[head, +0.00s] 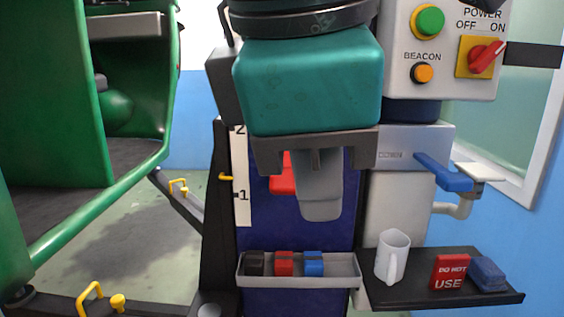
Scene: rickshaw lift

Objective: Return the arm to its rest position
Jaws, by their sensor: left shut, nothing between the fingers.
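My left gripper (320,200) hangs down in the middle of the head view, below my teal wrist. Its grey fingers are together, with nothing between them. It is in front of a dark blue panel (300,232) and above a grey tray (299,283), apart from the tray in the picture. A red part (283,176) on the panel is partly hidden behind the fingers. My wrist hides the upper part of the panel. My right gripper is not in view.
The tray holds a black, a red and a blue block. On a dark shelf (440,293) at right stand a white mug (392,257), a red tag (449,272) and a blue block (487,273). A control box (440,60) is upper right. A green rickshaw body (50,120) fills the left.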

